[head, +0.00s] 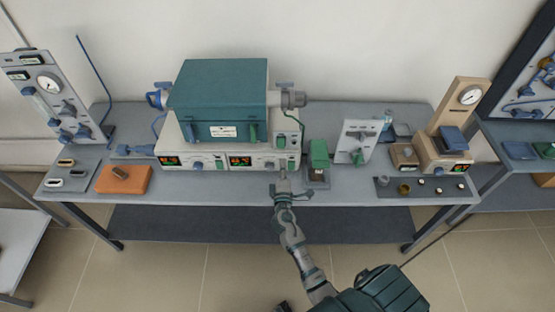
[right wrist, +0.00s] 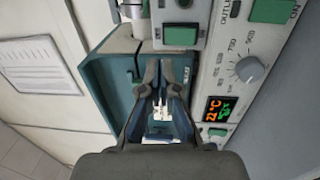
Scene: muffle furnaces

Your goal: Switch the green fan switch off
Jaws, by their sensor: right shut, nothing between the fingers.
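My right gripper (head: 283,180) is shut and empty, in front of the right part of the furnace's control panel. In the right wrist view its fingers (right wrist: 165,68) point at the teal furnace body. A green switch (right wrist: 181,35) sits on a light box just beyond the fingertips, apart from them. A second green switch (right wrist: 272,10) marked ON lies on the panel near the top right corner. In the head view green switches show on the upper box (head: 281,140) and the lower panel (head: 291,162). I cannot tell which is the fan switch. My left gripper is not in view.
A grey knob (right wrist: 249,69) and a lit display (right wrist: 219,108) are beside the gripper. A green-topped device (head: 319,153) stands close on the right; an orange block (head: 124,180) lies at the left.

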